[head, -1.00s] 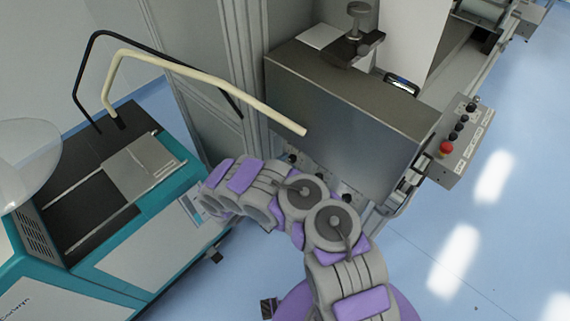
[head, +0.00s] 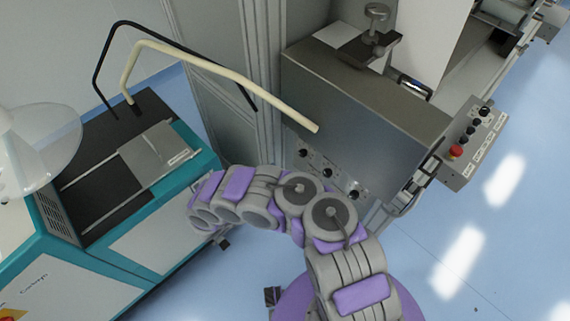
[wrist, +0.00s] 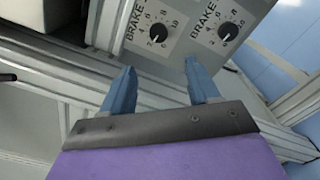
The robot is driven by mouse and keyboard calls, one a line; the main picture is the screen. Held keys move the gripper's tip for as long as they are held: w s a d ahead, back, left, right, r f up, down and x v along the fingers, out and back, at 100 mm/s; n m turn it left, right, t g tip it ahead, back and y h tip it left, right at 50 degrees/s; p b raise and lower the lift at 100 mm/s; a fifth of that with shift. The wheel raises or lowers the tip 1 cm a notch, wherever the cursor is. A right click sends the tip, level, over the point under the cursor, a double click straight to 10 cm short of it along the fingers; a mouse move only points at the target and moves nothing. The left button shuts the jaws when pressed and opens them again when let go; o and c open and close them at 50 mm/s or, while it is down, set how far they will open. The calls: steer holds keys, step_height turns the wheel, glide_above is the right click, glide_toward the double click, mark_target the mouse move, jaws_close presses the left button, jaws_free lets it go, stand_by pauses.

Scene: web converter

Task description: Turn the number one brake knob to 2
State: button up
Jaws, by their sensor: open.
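In the wrist view, two round black brake knobs sit on a pale panel (wrist: 190,48) beyond my fingers. The left knob (wrist: 158,33) and the right knob (wrist: 229,32) each have a numbered dial and a BRAKE label. I cannot tell which one is number one, and the exact settings are too small to read surely. My gripper (wrist: 159,70) is open and empty. Its blue fingers point at the panel, below the knobs and apart from them. In the head view, several small dark knobs (head: 328,173) show in a row below the grey metal box. My gripper does not show clearly there.
The grey metal box (head: 360,110) stands above the knob panel. A cream bent bar (head: 215,75) reaches towards it from the left. A teal machine (head: 150,235) stands at left. A control box with a red button (head: 456,151) is at right. Blue floor is clear at right.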

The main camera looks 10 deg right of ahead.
steer(key=v, duration=0.6)
steer(key=shift+p, duration=0.35)
